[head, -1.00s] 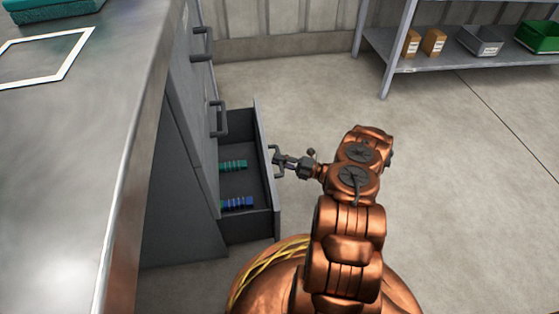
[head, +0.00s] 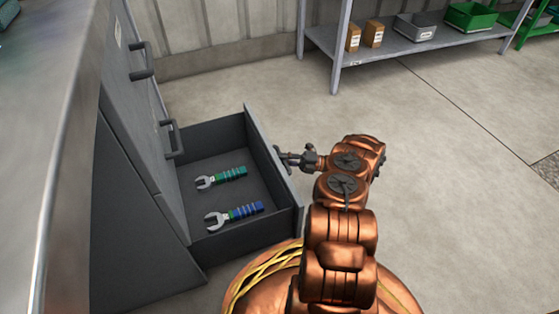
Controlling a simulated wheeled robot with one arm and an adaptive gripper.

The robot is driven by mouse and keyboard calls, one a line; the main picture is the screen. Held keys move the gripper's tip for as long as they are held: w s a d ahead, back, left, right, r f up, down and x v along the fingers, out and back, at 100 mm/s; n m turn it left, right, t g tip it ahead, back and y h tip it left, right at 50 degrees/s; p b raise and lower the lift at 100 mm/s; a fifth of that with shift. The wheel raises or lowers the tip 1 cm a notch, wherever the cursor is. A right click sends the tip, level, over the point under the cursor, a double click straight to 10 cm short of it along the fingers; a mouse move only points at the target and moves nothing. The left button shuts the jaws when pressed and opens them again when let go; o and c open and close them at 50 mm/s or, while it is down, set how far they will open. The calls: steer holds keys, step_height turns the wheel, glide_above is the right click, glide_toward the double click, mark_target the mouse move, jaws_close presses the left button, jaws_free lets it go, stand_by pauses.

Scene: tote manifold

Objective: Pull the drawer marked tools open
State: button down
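The lowest drawer (head: 290,200) of the grey cabinet stands pulled well out, its inside in plain view. A wrench with a green grip (head: 222,177) and a wrench with a blue grip (head: 234,214) lie on its floor. My gripper (head: 284,157) is at the outer side of the drawer front, with its fingers at the handle. It appears shut on the handle, though the fingertips are small and partly hidden by the drawer front. The drawer's outer face is turned away, so no tools marking is readable.
Two closed drawers above have dark handles, an upper one (head: 143,62) and a lower one (head: 172,139). The grey worktop (head: 45,110) fills the left. A shelf (head: 345,50) with boxes and bins stands at the back. The floor right of my arm is clear.

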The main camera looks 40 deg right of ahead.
steer(key=c, duration=1.2)
jaws_free()
steer(key=shift+s+d, duration=0.1)
steer(key=shift+v, duration=3.6)
